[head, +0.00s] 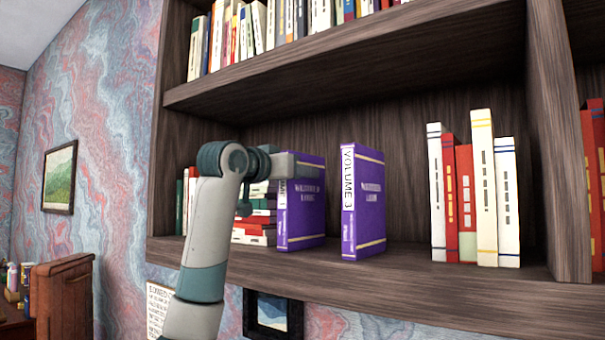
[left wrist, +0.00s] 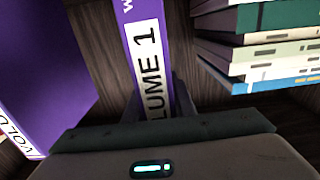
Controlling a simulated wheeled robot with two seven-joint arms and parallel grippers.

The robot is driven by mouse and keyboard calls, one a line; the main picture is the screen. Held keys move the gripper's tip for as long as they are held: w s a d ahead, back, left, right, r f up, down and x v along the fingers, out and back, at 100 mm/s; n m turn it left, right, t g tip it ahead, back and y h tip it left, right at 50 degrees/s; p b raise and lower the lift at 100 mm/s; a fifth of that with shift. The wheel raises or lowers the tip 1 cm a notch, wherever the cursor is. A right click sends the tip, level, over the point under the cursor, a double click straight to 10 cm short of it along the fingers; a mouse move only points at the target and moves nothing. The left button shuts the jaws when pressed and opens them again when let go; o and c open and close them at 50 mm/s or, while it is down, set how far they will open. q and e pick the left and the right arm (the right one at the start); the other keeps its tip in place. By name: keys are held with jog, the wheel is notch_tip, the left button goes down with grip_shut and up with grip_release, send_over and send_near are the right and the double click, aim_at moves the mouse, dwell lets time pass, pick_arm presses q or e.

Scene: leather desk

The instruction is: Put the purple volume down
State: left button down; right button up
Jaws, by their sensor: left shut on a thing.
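A purple volume marked Volume 1 (left wrist: 150,55) is between the fingers of my left gripper (left wrist: 160,98), which is shut on its spine side. In the head view this purple volume (head: 302,212) stands upright on the middle shelf (head: 400,278), and my left gripper (head: 292,165) covers its upper part. I cannot tell whether its base touches the board. A second purple volume, Volume 3 (head: 364,203), stands upright to its right, with a gap between them. A purple volume (left wrist: 45,65) also shows at the left of the left wrist view. My right gripper is not in view.
A stack of lying books (head: 256,218) is close on the left of the held volume; it also shows in the left wrist view (left wrist: 265,50). Red and white books (head: 480,190) stand at the right. The board between Volume 3 and those books is free. An upper shelf (head: 350,55) hangs above.

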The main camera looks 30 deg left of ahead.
pick_arm(q)
jog(key=c, duration=1.5)
grip_release()
jog(key=shift+f, duration=0.1)
jog(key=shift+s+a+b, duration=0.3)
jog(key=shift+s+b, duration=0.6)
jog(key=shift+s, duration=1.1)
jog(key=shift+s+a+b, duration=0.25)
jog(key=shift+s+b, duration=0.7)
jog(key=shift+s, duration=1.05)
jog(key=shift+s+a+b, duration=0.3)
jog(key=shift+s+b, duration=0.6)
jog(key=shift+s, duration=1.1)
